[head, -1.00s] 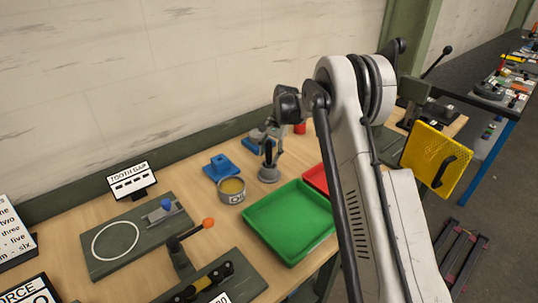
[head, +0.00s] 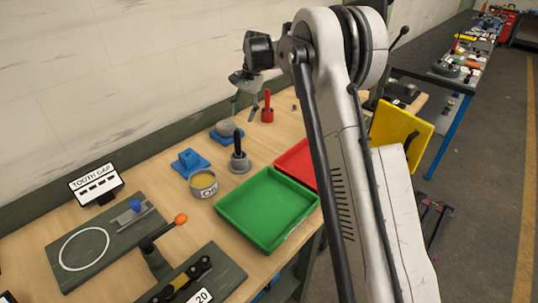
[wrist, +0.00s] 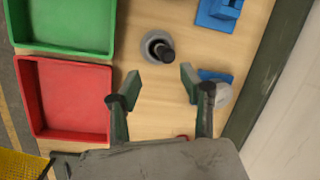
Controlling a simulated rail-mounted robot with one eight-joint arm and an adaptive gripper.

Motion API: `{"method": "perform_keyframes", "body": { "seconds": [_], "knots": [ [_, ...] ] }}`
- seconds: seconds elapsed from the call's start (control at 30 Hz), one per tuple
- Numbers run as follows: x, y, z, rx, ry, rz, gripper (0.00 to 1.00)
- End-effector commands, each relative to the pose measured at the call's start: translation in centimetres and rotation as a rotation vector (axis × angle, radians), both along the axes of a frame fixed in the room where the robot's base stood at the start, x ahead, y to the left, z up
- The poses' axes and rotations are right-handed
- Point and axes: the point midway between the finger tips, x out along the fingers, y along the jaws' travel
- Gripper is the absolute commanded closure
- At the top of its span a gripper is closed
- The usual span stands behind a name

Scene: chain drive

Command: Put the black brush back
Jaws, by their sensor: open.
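The black brush (head: 237,143) stands upright in a round grey holder (head: 240,164) on the wooden bench, behind the green tray. In the wrist view the brush (wrist: 164,50) also shows inside the grey holder (wrist: 149,43). Its lower end is hidden in the holder. My gripper (head: 246,106) is open and empty, raised behind the brush and apart from it. In the wrist view the spread fingers of my gripper (wrist: 159,85) have bare bench between them, with the brush beyond their tips.
A green tray (head: 224,207) and a red tray (head: 283,160) lie in front.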

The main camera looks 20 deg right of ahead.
Motion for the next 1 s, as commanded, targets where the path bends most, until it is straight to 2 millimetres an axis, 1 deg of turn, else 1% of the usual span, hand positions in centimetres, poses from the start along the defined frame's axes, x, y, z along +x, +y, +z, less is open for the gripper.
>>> {"method": "perform_keyframes", "body": {
  "seconds": [0.03,0.2,0.37,0.5,0.57,0.73,0.87,0.9,0.97,1.0],
  "knots": [
    [-0.8,0.2,1.2,-0.005,-0.015,0.010,0.59],
    [-4.2,0.8,5.1,-0.034,-0.087,0.062,0.59],
    [-7.9,1.4,8.4,-0.065,-0.159,0.116,0.59],
    [-11.4,1.7,10.8,-0.095,-0.219,0.164,0.59],
    [-13.0,1.9,11.6,-0.107,-0.246,0.185,0.59],
    [-17.8,2.3,13.5,-0.147,-0.317,0.244,0.59],
    [-21.5,2.5,14.4,-0.179,-0.372,0.292,0.59],
    [-22.7,2.6,14.6,-0.189,-0.388,0.307,0.59],
    [-24.4,2.7,14.7,-0.205,-0.413,0.329,0.59],
    [-25.6,2.8,14.8,-0.214,-0.428,0.344,0.59]
  ]
}}
